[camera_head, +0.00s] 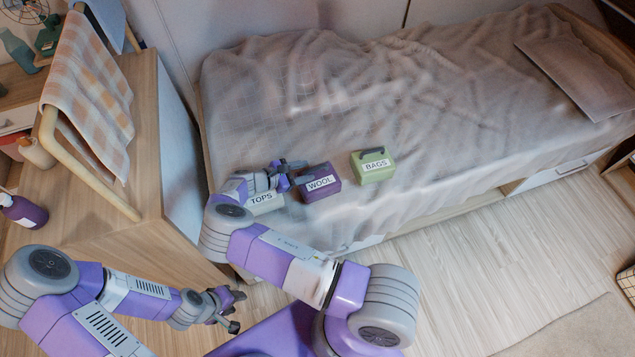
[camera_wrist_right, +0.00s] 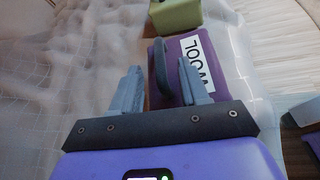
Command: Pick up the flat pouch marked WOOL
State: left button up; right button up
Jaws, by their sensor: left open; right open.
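The pouch marked WOOL (camera_head: 320,184) is a purple, box-like case with a white label, lying on the bed near its front edge. In the right wrist view the pouch (camera_wrist_right: 199,62) has a dark upright handle (camera_wrist_right: 160,68) on top. My right gripper (camera_head: 297,173) is open at the pouch's left side. In the right wrist view my right gripper (camera_wrist_right: 158,82) has its fingers apart, with the handle showing between them; I cannot tell whether they touch it. My left gripper (camera_head: 232,309) is open and empty, low at the left, away from the bed.
A green case marked BAGS (camera_head: 373,168) stands right of WOOL and shows in the right wrist view (camera_wrist_right: 175,14). A pale case marked TOPS (camera_head: 265,203) lies left, partly hidden by my right arm. A wooden cabinet (camera_head: 150,190) stands at left. The bed behind is clear.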

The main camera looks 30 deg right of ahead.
jog(key=shift+x, duration=0.95)
grip_shut()
